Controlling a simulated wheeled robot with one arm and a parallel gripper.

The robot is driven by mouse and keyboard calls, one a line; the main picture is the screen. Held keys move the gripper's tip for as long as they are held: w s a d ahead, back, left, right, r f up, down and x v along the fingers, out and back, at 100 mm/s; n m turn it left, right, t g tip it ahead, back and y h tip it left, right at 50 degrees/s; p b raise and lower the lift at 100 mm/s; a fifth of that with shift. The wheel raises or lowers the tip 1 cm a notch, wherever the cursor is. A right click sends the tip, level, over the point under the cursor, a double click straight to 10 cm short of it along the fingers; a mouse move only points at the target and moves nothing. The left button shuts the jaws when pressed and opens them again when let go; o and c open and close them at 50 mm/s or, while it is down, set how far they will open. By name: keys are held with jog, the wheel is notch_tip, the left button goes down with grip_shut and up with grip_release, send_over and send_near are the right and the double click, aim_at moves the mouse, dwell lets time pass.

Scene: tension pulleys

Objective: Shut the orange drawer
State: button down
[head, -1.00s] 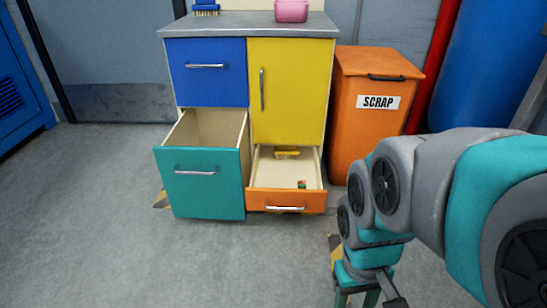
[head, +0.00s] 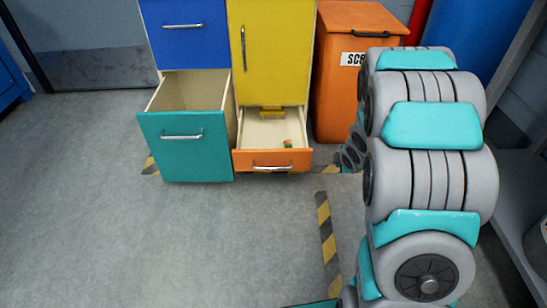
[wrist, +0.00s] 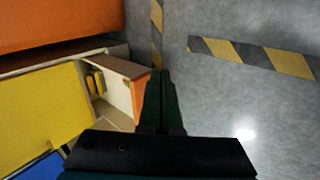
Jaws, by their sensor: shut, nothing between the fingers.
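The orange drawer (head: 272,160) is at the bottom right of the cabinet, under the yellow door, and stands pulled out. It has a silver handle, with a yellow item (head: 271,112) at its back and a small green and orange item (head: 288,143) inside. In the wrist view the orange drawer front (wrist: 139,98) shows just left of my gripper (wrist: 160,74), whose dark fingers are together and empty. I cannot tell whether they touch the drawer. My gripper is hidden in the head view.
The teal drawer (head: 185,146) to the left is also pulled out. An orange scrap bin (head: 340,95) stands right of the cabinet. Yellow and black tape (head: 327,235) marks the floor. Open floor lies in front of the drawers.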

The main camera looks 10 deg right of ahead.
jog(key=w+a+f+n+t+y, duration=0.35)
jog(key=a+f+n+y, duration=0.2)
jog(key=f, duration=0.25)
jog(key=s+a+f+n+y+p, duration=0.1)
jog(key=a+n+y, duration=0.3)
jog(key=a, duration=0.2)
jog(key=t+y, duration=0.3)
jog(key=t, duration=0.1)
send_near(265, 153)
jog(key=shift+n+g+h, duration=0.25)
jog(key=x, duration=0.5)
jog(key=shift+s+a+r, duration=0.3)
jog(key=shift+r, duration=0.05)
jog(key=shift+w+d, duration=0.15)
jog(key=shift+w, duration=0.45)
